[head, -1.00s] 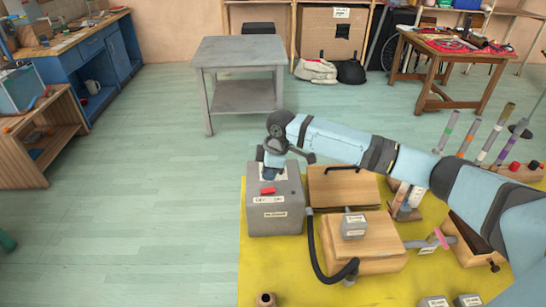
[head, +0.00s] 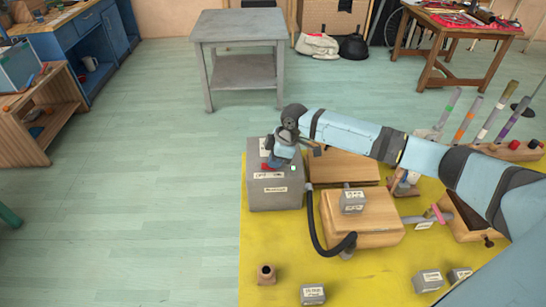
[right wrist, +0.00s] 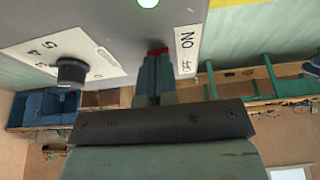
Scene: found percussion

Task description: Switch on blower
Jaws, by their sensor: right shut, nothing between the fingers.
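The blower is a grey box (head: 261,202) with labels on its front, standing on the yellow mat. Its red switch (right wrist: 157,51) shows in the right wrist view beside a white label reading ON. A black knob (right wrist: 71,72) sits on a numbered label, and a round light (right wrist: 148,3) glows pale green at the top edge. My right gripper (head: 273,164) is at the blower's switch panel. Its fingers are together and empty, with the tips against or very near the red switch; exact contact cannot be told. My left gripper is not in view.
A black hose (head: 315,228) runs from the blower to a wooden box (head: 375,236). A grey block (head: 353,200) sits on that box. Several small labelled blocks and a small brown pot (head: 266,274) stand on the yellow mat (head: 275,240). Floor left of the mat is clear.

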